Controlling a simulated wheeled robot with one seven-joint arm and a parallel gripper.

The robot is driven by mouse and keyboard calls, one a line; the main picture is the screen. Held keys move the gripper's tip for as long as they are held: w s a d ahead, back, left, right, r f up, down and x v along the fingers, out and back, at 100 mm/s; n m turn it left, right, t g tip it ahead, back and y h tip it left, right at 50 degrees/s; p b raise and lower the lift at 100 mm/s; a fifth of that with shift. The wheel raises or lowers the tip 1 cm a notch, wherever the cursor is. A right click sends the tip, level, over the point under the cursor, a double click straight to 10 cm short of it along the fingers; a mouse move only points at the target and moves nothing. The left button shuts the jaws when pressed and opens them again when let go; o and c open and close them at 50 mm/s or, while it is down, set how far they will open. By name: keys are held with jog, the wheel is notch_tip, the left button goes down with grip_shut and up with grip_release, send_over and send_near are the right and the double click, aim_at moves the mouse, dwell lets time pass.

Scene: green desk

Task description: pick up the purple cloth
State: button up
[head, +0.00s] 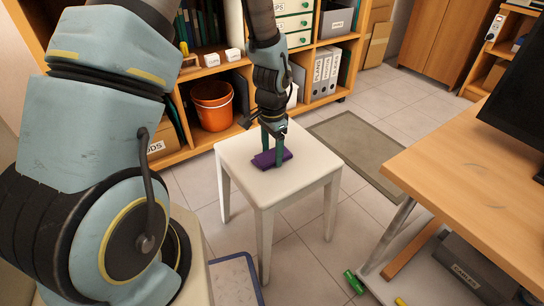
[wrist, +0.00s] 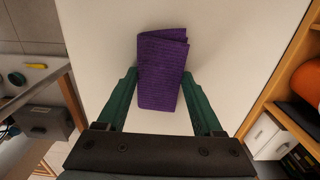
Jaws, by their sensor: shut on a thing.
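The purple cloth (head: 268,160) is a small folded piece on the white stool (head: 238,160) in the head view. In the wrist view the cloth (wrist: 162,62) lies lengthwise between the two green fingers. My gripper (head: 272,160) points down at the cloth, with its fingers at the cloth's sides. In the wrist view my gripper (wrist: 163,92) is shut on the cloth near its lower half. The cloth appears to be at the stool top; I cannot tell whether it is lifted at all.
A wooden desk (head: 470,170) stands to the right. Shelves with an orange bucket (head: 212,106) and binders (head: 322,74) stand behind the stool. A grey mat (head: 358,150) lies on the floor between stool and desk. The rest of the stool top is bare.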

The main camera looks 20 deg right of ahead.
aim_at(272, 153)
jog(key=shift+c, duration=0.4)
notch_tip(272, 153, up, 10)
jog(key=p, duration=0.2)
